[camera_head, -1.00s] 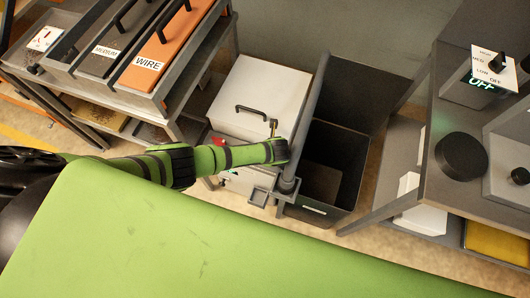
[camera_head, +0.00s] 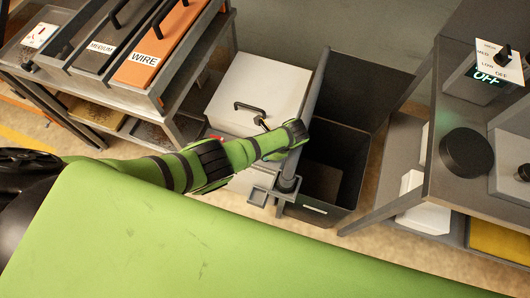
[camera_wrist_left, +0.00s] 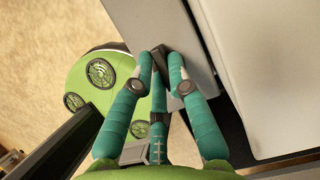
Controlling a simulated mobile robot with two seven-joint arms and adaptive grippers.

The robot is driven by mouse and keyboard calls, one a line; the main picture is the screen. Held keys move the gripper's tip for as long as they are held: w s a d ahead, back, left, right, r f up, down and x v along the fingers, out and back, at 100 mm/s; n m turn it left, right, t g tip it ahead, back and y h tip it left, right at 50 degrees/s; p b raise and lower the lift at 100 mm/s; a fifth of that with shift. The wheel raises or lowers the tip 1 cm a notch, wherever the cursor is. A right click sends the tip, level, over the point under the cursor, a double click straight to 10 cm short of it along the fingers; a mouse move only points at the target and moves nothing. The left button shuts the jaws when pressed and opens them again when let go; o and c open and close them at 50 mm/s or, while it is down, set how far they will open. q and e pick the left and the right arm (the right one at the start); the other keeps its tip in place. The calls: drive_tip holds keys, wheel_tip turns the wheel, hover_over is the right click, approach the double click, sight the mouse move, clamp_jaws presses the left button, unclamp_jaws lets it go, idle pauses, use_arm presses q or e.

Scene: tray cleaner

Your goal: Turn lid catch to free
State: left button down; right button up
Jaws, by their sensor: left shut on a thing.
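The white box with a lid (camera_head: 262,85) stands on the floor, with a black handle (camera_head: 252,106) on its lid. My right gripper is not in view.
An open dark bin (camera_head: 340,145) stands right of the box, with a grey upright post (camera_head: 312,95) between them. Left is a rack with labelled trays (camera_head: 150,60). Right is a bench (camera_head: 440,170) with a knob panel reading OFF. A green surface (camera_head: 180,235) fills the front.

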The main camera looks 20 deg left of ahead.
use_arm(q)
drive_tip(key=shift+n, duration=0.4)
drive_tip(key=c, duration=1.2)
unclamp_jaws()
drive_tip(key=v, duration=1.2)
drive_tip(key=shift+w, duration=0.1)
